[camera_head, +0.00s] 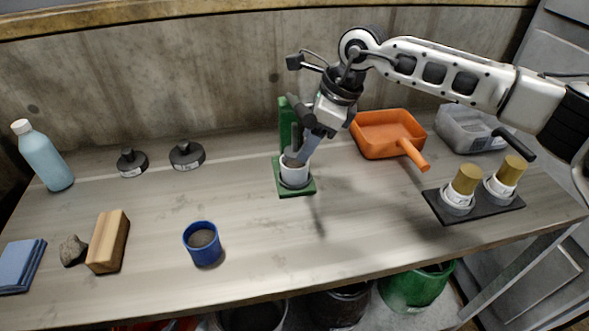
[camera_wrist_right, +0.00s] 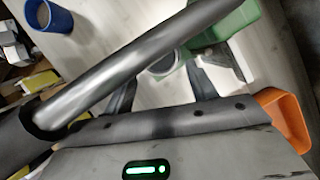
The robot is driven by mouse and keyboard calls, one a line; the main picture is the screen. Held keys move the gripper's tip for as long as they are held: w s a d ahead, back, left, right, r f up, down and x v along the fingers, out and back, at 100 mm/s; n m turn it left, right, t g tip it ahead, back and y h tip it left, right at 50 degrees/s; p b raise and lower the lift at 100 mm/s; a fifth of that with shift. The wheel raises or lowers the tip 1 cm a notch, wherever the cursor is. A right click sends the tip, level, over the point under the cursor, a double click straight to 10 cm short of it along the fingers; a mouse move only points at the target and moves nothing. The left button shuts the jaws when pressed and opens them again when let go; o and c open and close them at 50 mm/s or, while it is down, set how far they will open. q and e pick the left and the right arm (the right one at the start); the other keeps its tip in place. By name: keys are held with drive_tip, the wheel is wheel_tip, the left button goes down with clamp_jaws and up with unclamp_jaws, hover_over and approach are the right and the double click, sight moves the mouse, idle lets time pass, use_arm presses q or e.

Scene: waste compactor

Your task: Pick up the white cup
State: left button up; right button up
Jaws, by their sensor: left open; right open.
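The white cup (camera_head: 294,173) stands upright on a green stand (camera_head: 279,189) with a tall back, near the middle of the table. Its mouth shows dark grey contents. In the right wrist view the white cup (camera_wrist_right: 165,66) is partly hidden by a thick grey bar crossing the picture. My right gripper (camera_head: 303,155) reaches down from the upper right over the cup. In the right wrist view its fingers (camera_wrist_right: 161,88) are apart, with the cup's rim beyond the gap. I cannot tell whether a finger touches the cup. My left gripper is not in view.
A blue cup (camera_head: 203,246) stands front left of the stand. An orange scoop (camera_head: 388,133) lies to the right, near a clear grey scoop (camera_head: 467,130). A black tray (camera_head: 478,207) holds two brown-topped cups. Bare table lies in front of the stand.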

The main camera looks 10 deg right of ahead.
drive_tip(key=p+x, duration=0.1)
drive_tip(key=x, duration=0.4)
drive_tip(key=shift+a+f, duration=0.25)
drive_tip(key=shift+f, duration=0.05)
drive_tip(key=c, duration=0.8)
